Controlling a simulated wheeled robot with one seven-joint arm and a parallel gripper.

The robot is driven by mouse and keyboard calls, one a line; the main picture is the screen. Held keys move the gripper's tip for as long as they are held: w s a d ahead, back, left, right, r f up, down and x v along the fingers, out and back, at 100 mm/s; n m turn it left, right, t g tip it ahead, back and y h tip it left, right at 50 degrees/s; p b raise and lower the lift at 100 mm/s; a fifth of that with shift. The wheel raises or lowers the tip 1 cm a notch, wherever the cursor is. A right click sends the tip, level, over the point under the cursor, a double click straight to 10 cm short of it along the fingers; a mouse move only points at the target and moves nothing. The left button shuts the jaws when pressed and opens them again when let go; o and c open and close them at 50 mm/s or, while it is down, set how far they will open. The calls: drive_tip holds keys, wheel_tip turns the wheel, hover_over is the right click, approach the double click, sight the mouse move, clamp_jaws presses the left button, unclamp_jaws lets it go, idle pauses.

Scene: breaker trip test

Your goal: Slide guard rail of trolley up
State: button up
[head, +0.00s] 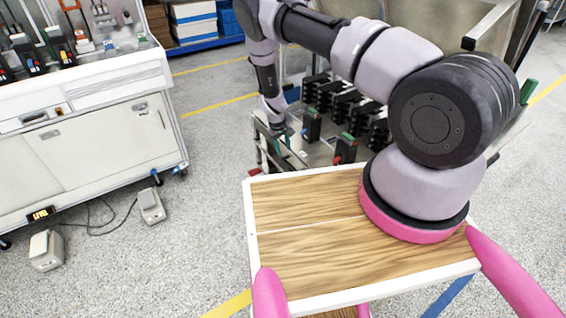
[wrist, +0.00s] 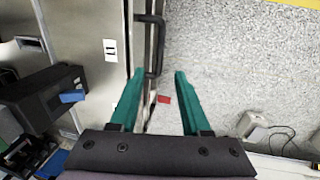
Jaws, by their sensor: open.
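The trolley (head: 318,152) stands beyond the wooden top in the head view, with black breakers on its metal deck. Its guard rail, a dark bar with a bent handle (wrist: 154,46), runs along the trolley's edge in the wrist view. My gripper (wrist: 160,72) is open, with two teal fingers apart and nothing clamped. The handle's lower end is close to the left fingertip; I cannot tell whether they touch. In the head view my gripper (head: 285,143) is low at the trolley's left side, and my wrist partly hides the rail there.
A white workbench (head: 100,125) stands at the left, with grey boxes (head: 151,206) and cables on the floor. Black breakers (wrist: 45,98) sit left of my fingers in the wrist view. Speckled floor (head: 215,130) is clear between bench and trolley.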

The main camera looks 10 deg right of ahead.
sight(287, 165)
drive_tip(key=f, duration=0.3)
drive_tip(key=d+f, duration=0.1)
drive_tip(key=f, duration=0.5)
drive_tip(key=shift+w+d+f, duration=0.2)
drive_tip(key=shift+w+d, duration=0.1)
drive_tip(key=shift+d, duration=0.05)
clamp_jaws()
idle(0.9)
